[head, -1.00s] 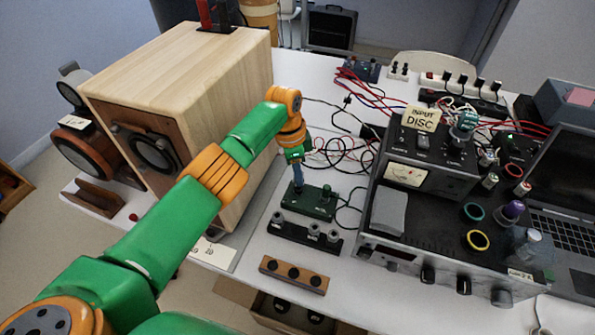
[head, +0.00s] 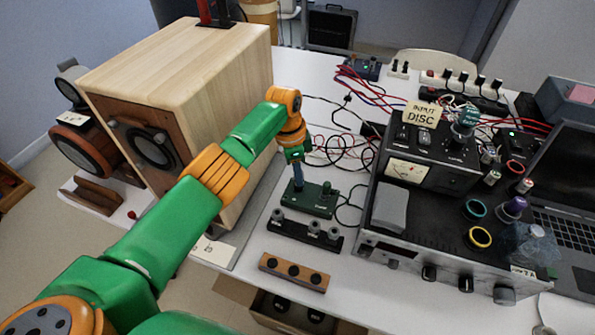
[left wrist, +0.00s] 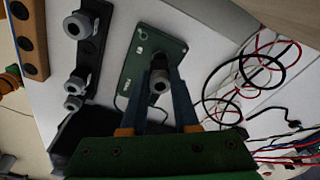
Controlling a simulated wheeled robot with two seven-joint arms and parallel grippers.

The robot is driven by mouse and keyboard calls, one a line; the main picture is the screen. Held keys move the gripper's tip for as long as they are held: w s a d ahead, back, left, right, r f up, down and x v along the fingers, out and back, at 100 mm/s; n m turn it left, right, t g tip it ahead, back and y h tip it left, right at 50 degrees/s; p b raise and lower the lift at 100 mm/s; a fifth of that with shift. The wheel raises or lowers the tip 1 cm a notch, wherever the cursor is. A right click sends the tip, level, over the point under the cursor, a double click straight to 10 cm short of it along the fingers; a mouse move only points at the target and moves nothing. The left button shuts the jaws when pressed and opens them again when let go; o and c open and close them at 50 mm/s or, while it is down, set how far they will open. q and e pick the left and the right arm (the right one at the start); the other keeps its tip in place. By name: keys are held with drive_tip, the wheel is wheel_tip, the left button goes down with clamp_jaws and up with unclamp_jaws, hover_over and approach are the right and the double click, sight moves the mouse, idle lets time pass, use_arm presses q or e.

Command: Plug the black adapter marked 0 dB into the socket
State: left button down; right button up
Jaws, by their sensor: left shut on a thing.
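My left gripper (head: 298,184) points down over the left part of a small green box (head: 318,204) on the white table. In the left wrist view my left gripper (left wrist: 160,84) is shut, its blue fingers on both sides of a grey and black adapter (left wrist: 158,86). The adapter stands over the green box (left wrist: 138,60). Its marking is not readable, and I cannot tell whether it is seated in a socket; its lower end is hidden. A black rack (head: 296,229) with three grey adapters is in front of the box. My right gripper is not in view.
A large wooden speaker (head: 190,75) stands left of my arm. A black amplifier unit with a meter (head: 408,170) stands to the right. A wooden strip with dark round pieces (head: 310,276) lies nearer the front edge. Loose cables (head: 345,150) lie behind the box.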

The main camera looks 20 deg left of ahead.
use_arm(q)
drive_tip(key=shift+f, duration=0.5)
drive_tip(key=c, duration=0.6)
unclamp_jaws()
drive_tip(key=shift+w, duration=0.1)
drive_tip(key=shift+r, duration=0.15)
wheel_tip(320, 180, up, 7)
drive_tip(key=p, duration=0.7)
drive_tip(key=shift+r, duration=0.2)
